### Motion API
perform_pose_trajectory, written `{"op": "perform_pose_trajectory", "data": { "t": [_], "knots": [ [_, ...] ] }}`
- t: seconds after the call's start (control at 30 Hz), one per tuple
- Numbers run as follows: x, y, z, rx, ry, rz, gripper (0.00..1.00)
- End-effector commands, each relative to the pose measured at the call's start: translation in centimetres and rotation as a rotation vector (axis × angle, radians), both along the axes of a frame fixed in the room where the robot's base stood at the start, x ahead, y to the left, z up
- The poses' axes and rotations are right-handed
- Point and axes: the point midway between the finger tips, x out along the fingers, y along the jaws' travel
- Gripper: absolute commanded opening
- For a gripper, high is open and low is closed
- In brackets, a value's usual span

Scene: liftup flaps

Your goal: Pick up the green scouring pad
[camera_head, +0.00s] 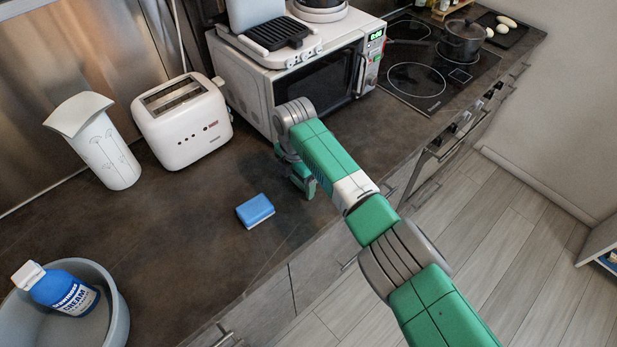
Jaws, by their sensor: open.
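A small blue rectangular pad (255,210) lies flat on the dark countertop, with a paler edge along its lower side. It is the only pad I see, and it looks blue, not green. My gripper (303,186) hangs low over the counter to the right of the pad and apart from it. The gripper is open. My green and grey arm hides much of it, so the fingers show only in part. No scouring pad shows between them.
A white toaster (183,125) and a white jug (101,150) stand behind the pad. A microwave (318,82) stands behind my arm. A grey basin (112,304) holding a blue cream bottle (66,292) is at lower left. The counter around the pad is clear.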

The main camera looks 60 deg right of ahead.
Motion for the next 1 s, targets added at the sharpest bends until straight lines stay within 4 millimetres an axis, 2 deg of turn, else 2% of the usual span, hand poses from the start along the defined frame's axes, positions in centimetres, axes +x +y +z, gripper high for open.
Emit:
{"op": "perform_pose_trajectory", "data": {
  "t": [0.1,0.33,0.73,1.0],
  "knots": [
    [0.0,0.0,0.1,0.000,0.000,0.000,0.78],
    [0.0,0.0,0.1,0.000,0.000,0.000,0.33],
    [0.0,0.0,0.5,0.000,0.000,0.000,0.32],
    [-0.2,0.2,4.2,0.001,-0.001,0.000,0.32]
  ]
}}
